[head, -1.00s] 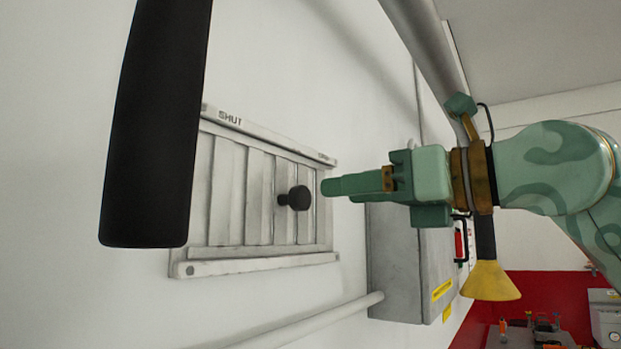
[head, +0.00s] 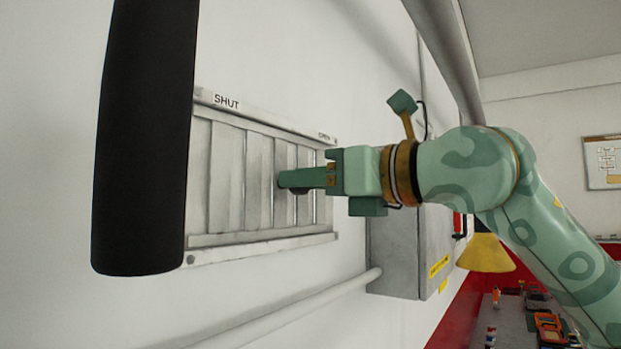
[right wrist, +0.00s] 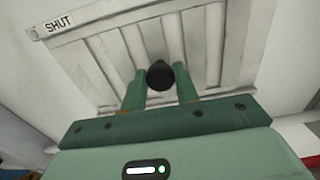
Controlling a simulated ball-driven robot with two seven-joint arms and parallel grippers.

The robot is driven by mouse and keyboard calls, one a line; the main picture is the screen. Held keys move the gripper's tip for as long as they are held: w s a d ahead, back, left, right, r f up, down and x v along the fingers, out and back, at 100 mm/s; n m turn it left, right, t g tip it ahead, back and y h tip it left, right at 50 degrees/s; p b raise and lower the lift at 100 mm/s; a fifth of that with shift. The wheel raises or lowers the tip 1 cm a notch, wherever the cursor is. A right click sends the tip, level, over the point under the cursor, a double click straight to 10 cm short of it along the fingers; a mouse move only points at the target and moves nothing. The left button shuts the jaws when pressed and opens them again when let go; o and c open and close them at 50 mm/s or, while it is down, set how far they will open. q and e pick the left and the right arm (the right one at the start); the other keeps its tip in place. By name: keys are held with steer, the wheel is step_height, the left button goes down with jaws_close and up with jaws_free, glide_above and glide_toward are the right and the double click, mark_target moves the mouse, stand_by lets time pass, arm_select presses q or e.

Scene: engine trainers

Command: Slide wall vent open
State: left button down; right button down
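The wall vent (head: 262,249) is a pale grey slatted panel between an upper and a lower rail. Its top rail reads SHUT at the left end, and a smaller label, seemingly OPEN, sits at the right end. Its round black knob (right wrist: 160,75) lies between the tips of my right gripper's two fingers in the right wrist view. My right gripper (head: 284,180) is in front of the slats and mostly hides the knob in the head view. Its fingers stand apart, one on each side of the knob; I cannot tell whether they touch it. My left gripper is not in view.
A grey box (head: 398,255) with yellow labels is on the wall right of the vent. A pipe (head: 290,315) runs below the vent, and a thicker one (head: 450,50) passes above right. A dark cylinder close to the camera blocks the left side.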

steer(key=shift+w+d+r, duration=0.15)
steer(key=shift+w+d, duration=0.7)
steer(key=shift+w, duration=0.2)
steer(key=c, duration=1.1)
jaws_free()
steer(key=shift+w+d, duration=0.1)
steer(key=shift+w, duration=0.1)
steer(key=shift+s, duration=0.1)
steer(key=b+v, duration=0.5)
steer(key=v, duration=1.1)
steer(key=shift+d+b, duration=0.2)
steer(key=shift+b, duration=0.1)
